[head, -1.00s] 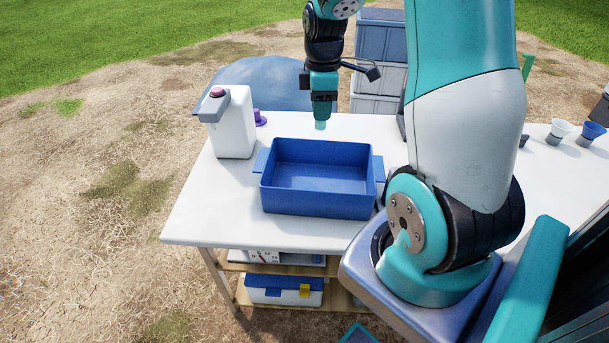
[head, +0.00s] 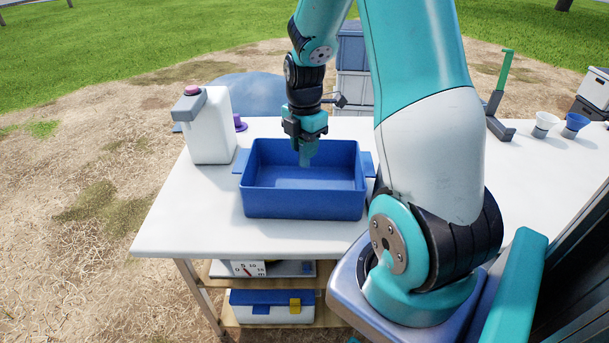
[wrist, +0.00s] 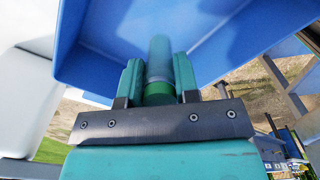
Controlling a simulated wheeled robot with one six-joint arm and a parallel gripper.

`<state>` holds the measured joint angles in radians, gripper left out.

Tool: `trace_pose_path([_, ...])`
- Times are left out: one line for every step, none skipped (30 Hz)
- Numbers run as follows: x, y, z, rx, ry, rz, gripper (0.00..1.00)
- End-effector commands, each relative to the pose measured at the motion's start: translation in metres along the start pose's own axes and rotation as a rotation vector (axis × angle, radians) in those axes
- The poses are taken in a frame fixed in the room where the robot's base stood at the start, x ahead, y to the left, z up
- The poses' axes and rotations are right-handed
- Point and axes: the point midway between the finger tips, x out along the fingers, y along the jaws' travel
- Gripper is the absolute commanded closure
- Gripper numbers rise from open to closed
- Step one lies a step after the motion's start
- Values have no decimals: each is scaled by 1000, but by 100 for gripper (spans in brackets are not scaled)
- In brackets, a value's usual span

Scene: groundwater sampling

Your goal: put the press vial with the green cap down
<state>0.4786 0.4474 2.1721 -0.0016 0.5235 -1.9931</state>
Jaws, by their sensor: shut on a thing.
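The press vial (wrist: 159,58) is a clear, bluish tube with a green cap (wrist: 158,92). In the wrist view the cap end sits between the two teal fingers of my gripper (wrist: 160,80), which is shut on it. In the head view my gripper (head: 306,150) points down over the blue tub (head: 303,205), and the vial's pale lower end (head: 305,162) hangs below the fingers, inside the tub's outline. I cannot tell whether the vial touches the tub floor. The tub looks otherwise empty.
A green-handled stand (head: 498,100) and white and blue cups (head: 575,125) are at right. The table's front left (head: 185,220) is clear.

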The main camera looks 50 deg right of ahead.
Motion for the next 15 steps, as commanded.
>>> trace_pose_path([14, 0, 0, 0, 2, -5, 98])
trace_pose_path([20, -1, 0, 0, 2, -5, 98])
trace_pose_path([27, -1, 0, 0, 2, -4, 98])
trace_pose_path([32, 0, 0, 0, 2, -4, 98])
trace_pose_path([35, 0, 0, 0, 1, -2, 98])
trace_pose_path([39, 0, 0, 0, 1, -2, 98])
trace_pose_path([41, 0, 0, 0, 1, -1, 98])
trace_pose_path([42, 0, 0, 0, 0, -1, 98])
trace_pose_path([44, 0, 0, 1, 0, 0, 98])
trace_pose_path([46, 0, 0, 1, 0, 0, 98])
trace_pose_path([49, 0, 0, 1, 0, -1, 98])
trace_pose_path([54, 0, 0, 1, 1, -2, 98])
trace_pose_path([58, 0, 0, 1, 1, -3, 98])
trace_pose_path([63, 0, 0, 1, 1, -2, 98])
trace_pose_path([69, 0, 0, 1, 2, -4, 98])
